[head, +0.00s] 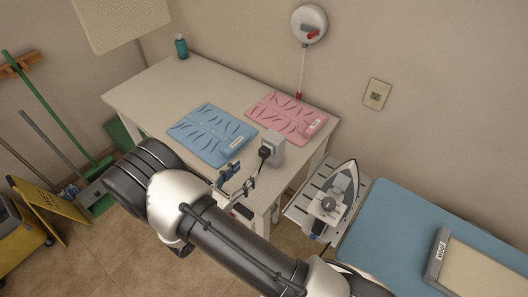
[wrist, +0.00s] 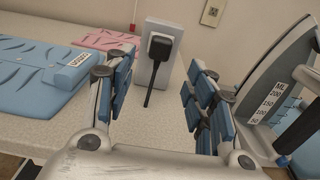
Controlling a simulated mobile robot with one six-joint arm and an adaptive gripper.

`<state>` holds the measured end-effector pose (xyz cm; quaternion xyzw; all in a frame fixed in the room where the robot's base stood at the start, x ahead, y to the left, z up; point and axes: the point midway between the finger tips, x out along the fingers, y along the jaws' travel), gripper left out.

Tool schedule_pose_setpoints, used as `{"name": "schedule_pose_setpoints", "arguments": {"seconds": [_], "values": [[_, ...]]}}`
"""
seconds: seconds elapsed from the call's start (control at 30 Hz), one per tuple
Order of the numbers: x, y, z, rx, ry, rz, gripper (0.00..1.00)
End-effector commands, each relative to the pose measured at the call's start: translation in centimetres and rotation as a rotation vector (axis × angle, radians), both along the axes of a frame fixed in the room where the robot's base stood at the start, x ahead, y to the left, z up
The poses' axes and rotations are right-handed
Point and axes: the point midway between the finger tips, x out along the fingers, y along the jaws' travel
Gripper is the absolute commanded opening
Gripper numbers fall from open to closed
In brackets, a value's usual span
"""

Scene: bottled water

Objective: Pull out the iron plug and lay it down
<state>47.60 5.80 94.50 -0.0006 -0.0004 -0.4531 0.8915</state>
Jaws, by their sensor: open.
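The black iron plug (wrist: 160,50) sits in a grey-white socket block (wrist: 151,72) at the table's corner, with its dark cord end hanging down toward me. In the head view the plug (head: 264,153) and the socket block (head: 276,147) show just beyond my gripper (head: 238,182). In the wrist view my gripper (wrist: 160,105) is open, with blue-padded fingers to the left and right of the plug and nothing held. The fingers are nearer the camera than the plug. The iron (head: 341,188) stands on a rack at the right, and part of it shows in the wrist view (wrist: 280,75).
A blue folded mat (head: 212,134) and a pink one (head: 286,117) lie on the white table (head: 152,88). A teal bottle (head: 181,47) stands at its back. A blue ironing board (head: 405,235) is at the right. The table's left part is bare.

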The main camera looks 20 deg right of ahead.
Motion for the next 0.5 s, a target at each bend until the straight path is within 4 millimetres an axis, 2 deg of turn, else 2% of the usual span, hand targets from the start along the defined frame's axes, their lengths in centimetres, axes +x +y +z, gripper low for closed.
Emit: {"name": "schedule_pose_setpoints", "arguments": {"seconds": [0.23,0.5], "values": [[0.4,-0.7,0.0,0.001,0.001,-0.003,0.5],[2.4,-3.6,0.0,0.001,0.001,-0.006,0.5]]}}
